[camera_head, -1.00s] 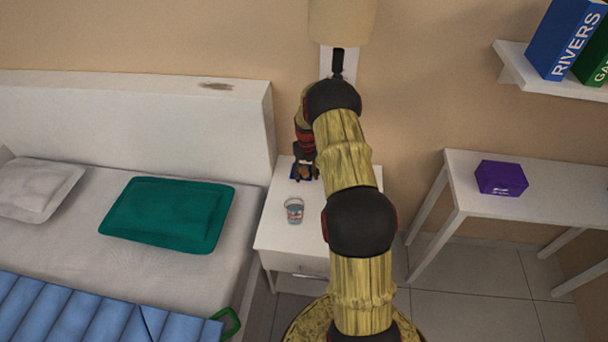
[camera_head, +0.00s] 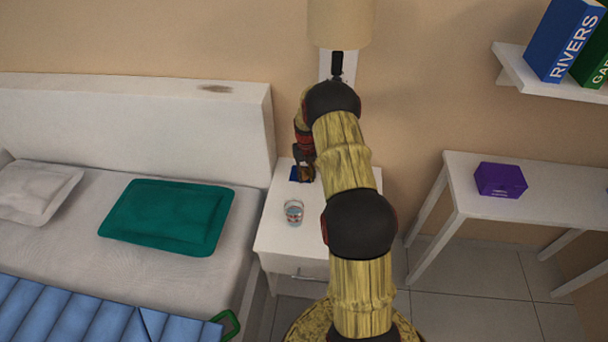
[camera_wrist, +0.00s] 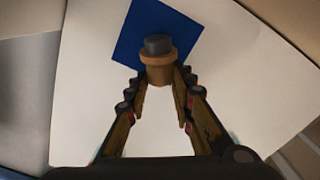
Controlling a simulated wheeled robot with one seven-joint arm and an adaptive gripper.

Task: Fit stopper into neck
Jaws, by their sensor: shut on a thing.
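The stopper (camera_wrist: 157,62), a tan cylinder with a dark grey top, is between my fingertips in the wrist view. My gripper (camera_wrist: 163,78) is shut on it above a blue square (camera_wrist: 178,28) on the white nightstand. I cannot tell whether the stopper touches the blue square. In the head view my gripper (camera_head: 306,174) is small and partly dark at the back of the nightstand, beside the blue square (camera_head: 295,174). A small clear vessel (camera_head: 294,213) with reddish marks stands in front of it on the nightstand. I cannot make out a neck clearly.
The white nightstand (camera_head: 275,235) has bare top around the vessel. The bed with a green pillow (camera_head: 168,216) is at left. A lamp (camera_head: 340,22) hangs on the wall above my arm. A white table (camera_head: 470,205) with a purple box (camera_head: 500,180) is at right.

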